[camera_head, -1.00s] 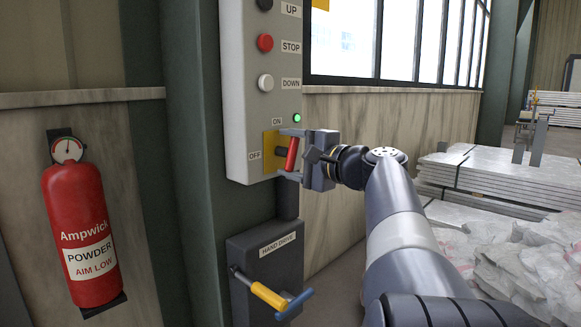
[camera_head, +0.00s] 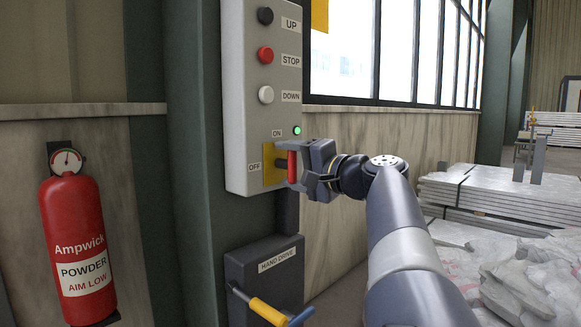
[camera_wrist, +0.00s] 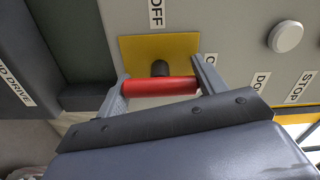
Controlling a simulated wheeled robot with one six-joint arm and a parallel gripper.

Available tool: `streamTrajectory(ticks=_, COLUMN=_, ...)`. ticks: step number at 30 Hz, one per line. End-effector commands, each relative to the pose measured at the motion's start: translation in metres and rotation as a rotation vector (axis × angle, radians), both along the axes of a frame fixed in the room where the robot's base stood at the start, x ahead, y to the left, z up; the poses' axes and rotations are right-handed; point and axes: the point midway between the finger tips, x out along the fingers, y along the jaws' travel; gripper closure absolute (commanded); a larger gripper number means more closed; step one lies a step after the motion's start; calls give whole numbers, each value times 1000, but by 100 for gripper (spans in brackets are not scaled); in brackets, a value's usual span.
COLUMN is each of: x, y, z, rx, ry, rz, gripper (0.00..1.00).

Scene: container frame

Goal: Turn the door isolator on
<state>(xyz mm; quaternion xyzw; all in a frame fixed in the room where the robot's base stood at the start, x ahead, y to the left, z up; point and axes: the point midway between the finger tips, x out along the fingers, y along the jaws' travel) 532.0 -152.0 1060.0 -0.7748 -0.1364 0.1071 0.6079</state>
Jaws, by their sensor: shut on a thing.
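The door isolator's red handle (camera_head: 292,166) sits on a yellow plate (camera_head: 270,176) low on a grey control box (camera_head: 240,110). In the head view the handle stands about upright, below the ON label, with the OFF label to the plate's left. A green lamp (camera_head: 297,130) is lit above it. My gripper (camera_head: 294,163) is at the handle with its jaws shut on it. In the wrist view the red handle (camera_wrist: 160,87) spans between the two fingers of my gripper (camera_wrist: 160,88), in front of the dark shaft and yellow plate.
UP, STOP and DOWN buttons (camera_head: 266,55) are above on the box. A hand drive box (camera_head: 262,275) with a yellow crank handle (camera_head: 268,311) is below. A red extinguisher (camera_head: 78,240) hangs at left. Wrapped stacks (camera_head: 500,200) stand at right.

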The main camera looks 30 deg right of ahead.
Motion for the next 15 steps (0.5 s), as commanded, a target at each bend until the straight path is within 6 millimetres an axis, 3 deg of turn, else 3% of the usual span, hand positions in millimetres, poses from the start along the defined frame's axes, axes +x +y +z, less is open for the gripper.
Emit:
streamTrajectory(ticks=3, x=0, y=0, z=0, rx=-2, ry=-1, rz=0, gripper=56)
streamTrajectory(ticks=4, x=0, y=0, z=0, rx=-2, ry=-1, rz=0, gripper=31)
streamTrajectory(ticks=11, x=0, y=0, z=0, rx=0, ry=0, rz=0, gripper=12)
streamTrajectory(ticks=15, x=0, y=0, z=0, rx=0, ry=0, rz=0, gripper=12)
